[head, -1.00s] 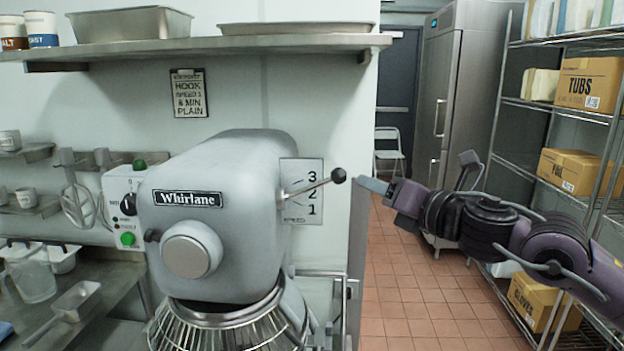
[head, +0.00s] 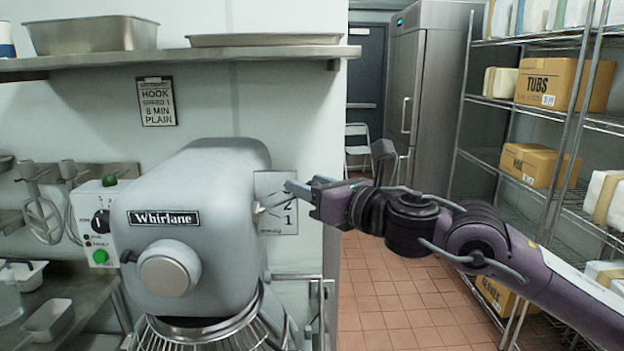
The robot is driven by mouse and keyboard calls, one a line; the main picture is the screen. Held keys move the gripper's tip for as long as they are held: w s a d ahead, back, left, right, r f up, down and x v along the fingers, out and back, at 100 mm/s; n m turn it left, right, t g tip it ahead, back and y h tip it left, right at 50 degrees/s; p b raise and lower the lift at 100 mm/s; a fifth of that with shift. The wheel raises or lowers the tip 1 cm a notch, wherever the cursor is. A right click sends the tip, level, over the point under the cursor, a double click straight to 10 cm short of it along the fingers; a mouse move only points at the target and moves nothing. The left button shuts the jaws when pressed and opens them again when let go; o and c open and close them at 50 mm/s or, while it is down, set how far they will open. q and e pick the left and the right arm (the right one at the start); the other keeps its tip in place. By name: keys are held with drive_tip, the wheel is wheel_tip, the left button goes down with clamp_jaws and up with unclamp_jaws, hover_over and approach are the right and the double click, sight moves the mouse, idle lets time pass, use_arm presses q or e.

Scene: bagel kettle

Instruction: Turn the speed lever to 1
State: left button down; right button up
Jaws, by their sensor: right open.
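The grey Whirlane mixer (head: 205,190) stands at the left centre. Its speed lever (head: 271,206) comes out of the right side, in front of a white plate (head: 275,188) with speed numbers. The 2 and the 1 show on the plate; the 3 is covered. The lever's outer end and dark knob are hidden behind my right gripper (head: 300,187). That gripper is open, its fingers pointing left at the lever's end. I cannot tell whether it touches the lever. My left gripper is out of view.
A clipboard (head: 157,101) on the wall reads HOOK, SPEED 1, 8 MIN, PLAIN. A steel shelf (head: 180,54) with pans runs above the mixer. Wire racks (head: 480,155) with boxes stand at the right. The tiled floor (head: 400,310) between is clear.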

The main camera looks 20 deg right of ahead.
drive_tip(key=shift+c, duration=0.3)
clamp_jaws()
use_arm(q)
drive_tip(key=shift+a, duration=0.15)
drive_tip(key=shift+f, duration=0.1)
use_arm(e)
drive_tip(key=shift+f, duration=0.1)
